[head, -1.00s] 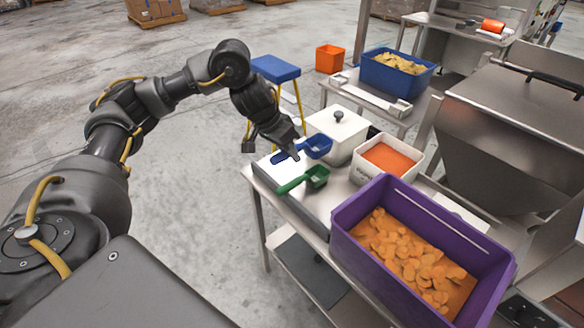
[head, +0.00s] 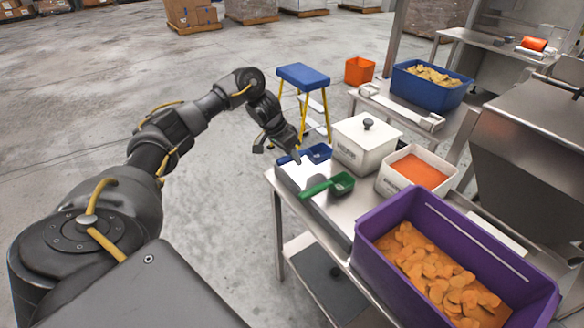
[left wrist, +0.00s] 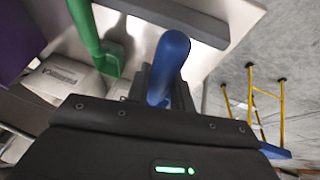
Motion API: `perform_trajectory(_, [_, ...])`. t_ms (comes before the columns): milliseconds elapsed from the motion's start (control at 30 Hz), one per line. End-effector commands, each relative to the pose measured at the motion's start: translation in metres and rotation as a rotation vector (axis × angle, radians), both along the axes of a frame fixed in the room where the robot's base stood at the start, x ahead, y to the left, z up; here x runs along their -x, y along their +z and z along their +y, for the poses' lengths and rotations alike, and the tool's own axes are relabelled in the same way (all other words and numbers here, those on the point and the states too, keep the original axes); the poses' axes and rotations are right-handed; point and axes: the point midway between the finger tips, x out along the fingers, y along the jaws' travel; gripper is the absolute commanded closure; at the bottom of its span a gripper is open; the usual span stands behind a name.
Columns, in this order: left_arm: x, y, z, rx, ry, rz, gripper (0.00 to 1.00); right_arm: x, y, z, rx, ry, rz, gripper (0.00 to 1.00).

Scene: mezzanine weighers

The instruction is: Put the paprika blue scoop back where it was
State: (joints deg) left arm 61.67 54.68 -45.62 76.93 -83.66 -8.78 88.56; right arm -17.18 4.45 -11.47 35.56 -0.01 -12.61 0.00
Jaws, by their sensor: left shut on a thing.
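The blue scoop (head: 319,153) is at the far left corner of the steel table, its bowl to the right of my left gripper (head: 296,158). My left gripper is shut on its handle. The handle (left wrist: 172,52) stands out between the fingers (left wrist: 165,90) in the left wrist view. I cannot tell whether the scoop touches the tabletop. A green scoop (head: 342,184) lies nearer on the same table. A white tub of orange-red powder (head: 391,184) stands to the right. My right gripper is not in view.
A lidded white tub (head: 367,146) stands just right of the blue scoop. A purple crate (head: 455,232) of orange slices fills the near end of the table. A blue-topped step stool (head: 303,77) stands on the floor beyond the table's left edge.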

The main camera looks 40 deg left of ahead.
Motion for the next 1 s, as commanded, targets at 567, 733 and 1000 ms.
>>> perform_trajectory(567, [-0.005, -0.04, 0.011, 0.001, 0.0, 0.002, 1.0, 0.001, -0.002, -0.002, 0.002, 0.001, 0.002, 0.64])
perform_trajectory(733, [-0.006, -0.044, 0.011, 0.001, 0.0, -0.002, 1.0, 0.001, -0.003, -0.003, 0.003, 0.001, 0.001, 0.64])
perform_trajectory(1000, [-0.005, -0.047, 0.011, 0.0, -0.001, -0.001, 0.74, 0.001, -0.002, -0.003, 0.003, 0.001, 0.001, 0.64])
